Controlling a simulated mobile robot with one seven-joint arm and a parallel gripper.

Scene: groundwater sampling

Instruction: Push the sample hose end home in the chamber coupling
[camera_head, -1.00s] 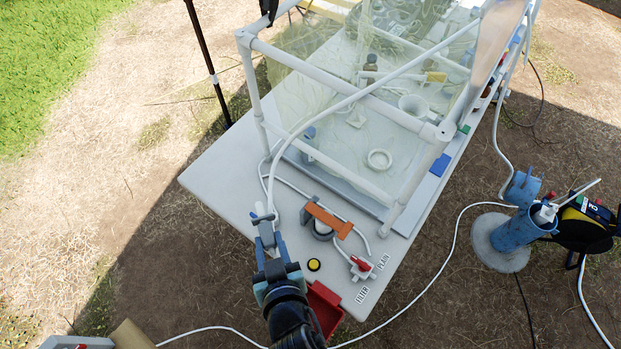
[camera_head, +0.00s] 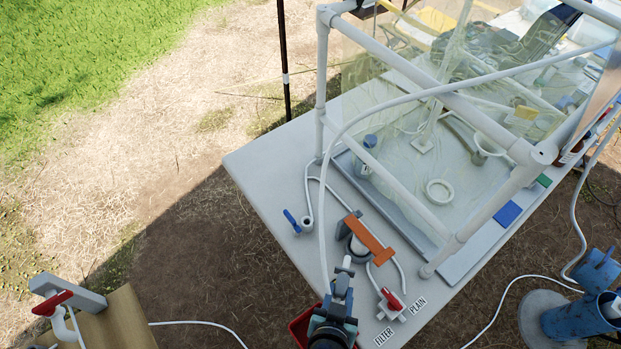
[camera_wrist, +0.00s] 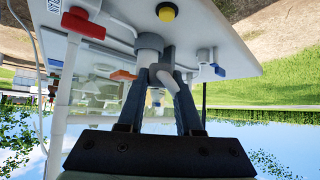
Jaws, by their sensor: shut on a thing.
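My gripper (camera_head: 343,277) is shut on the white sample hose end, low in the head view. The white hose (camera_head: 322,215) arcs down to it from the clear-sheeted frame. In the wrist view my gripper (camera_wrist: 160,82) has its fingers either side of the white hose end (camera_wrist: 161,76), with a pale grey cylindrical fitting (camera_wrist: 149,42) just beyond. I cannot tell whether that fitting is the chamber coupling or whether the hose end is seated in it. A round grey chamber (camera_head: 357,247) under an orange bracket (camera_head: 368,240) stands just beyond my gripper in the head view.
A red-handled valve (camera_head: 391,302) sits right of my gripper by the FILTER and PLAIN labels. A blue-handled valve (camera_head: 300,222) is to the left. The pipe frame (camera_head: 386,180) stands behind. A red bin (camera_head: 304,322) is at the near table edge. The table's left end (camera_head: 258,160) is clear.

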